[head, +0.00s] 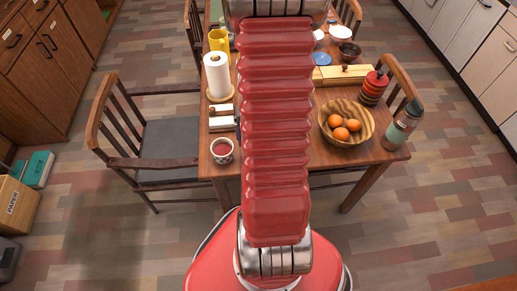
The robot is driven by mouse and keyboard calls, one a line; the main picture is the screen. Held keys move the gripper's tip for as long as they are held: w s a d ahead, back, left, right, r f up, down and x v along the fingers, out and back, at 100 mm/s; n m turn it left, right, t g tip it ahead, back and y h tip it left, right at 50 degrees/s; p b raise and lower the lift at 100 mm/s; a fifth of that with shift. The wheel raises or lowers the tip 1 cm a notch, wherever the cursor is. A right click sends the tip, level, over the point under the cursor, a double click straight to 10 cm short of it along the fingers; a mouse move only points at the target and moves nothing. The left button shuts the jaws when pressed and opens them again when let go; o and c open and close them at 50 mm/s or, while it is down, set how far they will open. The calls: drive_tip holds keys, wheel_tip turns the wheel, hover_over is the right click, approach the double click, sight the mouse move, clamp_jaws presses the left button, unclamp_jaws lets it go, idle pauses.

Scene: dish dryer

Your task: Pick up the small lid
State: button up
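I cannot make out a small lid for certain in the head view. My red arm runs up the middle of the picture and hides the centre of the wooden table (292,163). My gripper is not in view, as the arm leaves the picture at the top. A long wooden box (343,76) with a small dark knob on top lies on the table to the right of the arm.
A wooden bowl (333,112) with oranges, a red-and-black ringed jar (374,88), a bottle (402,126), a paper towel roll (217,75), yellow pitcher (219,41) and patterned cup (222,151) stand on the table. Chairs (97,125) surround it. Floor at lower right is clear.

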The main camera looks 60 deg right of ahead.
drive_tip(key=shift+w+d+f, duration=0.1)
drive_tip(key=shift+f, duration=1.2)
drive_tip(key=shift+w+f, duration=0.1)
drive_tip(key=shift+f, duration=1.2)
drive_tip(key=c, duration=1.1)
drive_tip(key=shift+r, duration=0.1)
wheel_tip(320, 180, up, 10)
